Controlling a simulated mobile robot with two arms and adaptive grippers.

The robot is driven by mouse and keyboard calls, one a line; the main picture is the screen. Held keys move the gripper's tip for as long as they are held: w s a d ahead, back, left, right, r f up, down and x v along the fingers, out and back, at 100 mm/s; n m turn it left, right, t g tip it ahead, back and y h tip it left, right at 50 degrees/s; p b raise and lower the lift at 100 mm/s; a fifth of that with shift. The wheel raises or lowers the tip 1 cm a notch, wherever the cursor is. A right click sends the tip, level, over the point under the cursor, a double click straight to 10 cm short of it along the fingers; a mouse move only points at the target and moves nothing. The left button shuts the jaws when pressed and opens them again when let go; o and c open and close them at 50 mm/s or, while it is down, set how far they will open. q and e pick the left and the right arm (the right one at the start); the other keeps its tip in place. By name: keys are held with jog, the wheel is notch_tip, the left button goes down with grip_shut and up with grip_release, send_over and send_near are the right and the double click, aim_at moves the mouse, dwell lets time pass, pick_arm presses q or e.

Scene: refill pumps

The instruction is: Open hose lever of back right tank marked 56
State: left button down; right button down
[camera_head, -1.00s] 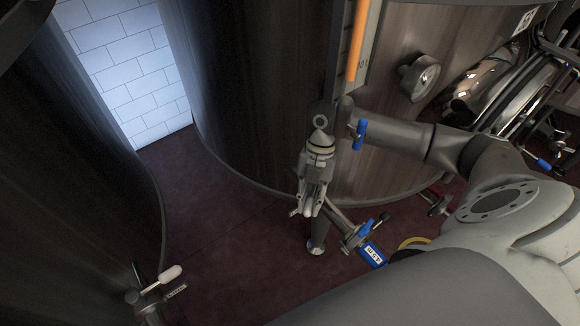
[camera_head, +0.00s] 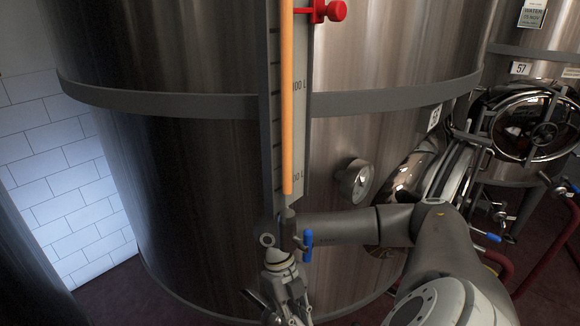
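A large steel tank (camera_head: 200,160) fills the middle of the head view. Its small number plate (camera_head: 435,118) is angled and too hard to read for certain. A blue lever (camera_head: 307,245) sits at the foot of the tank's level gauge, close to my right arm's wrist. My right gripper (camera_head: 286,314) points down in front of the tank at the bottom edge. Its fingertips are partly cut off, so its opening is unclear. The low hose valve at the tank's foot is out of view now. My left gripper is not in view.
A round fitting (camera_head: 354,181) projects from the tank. A tank marked 57 (camera_head: 521,68) stands behind at right, with blue-handled valves (camera_head: 487,236). Dark floor (camera_head: 115,290) shows at lower left.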

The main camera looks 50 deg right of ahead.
jog(key=shift+d, duration=0.2)
dwell(0.4)
jog(key=c, duration=1.3)
grip_release()
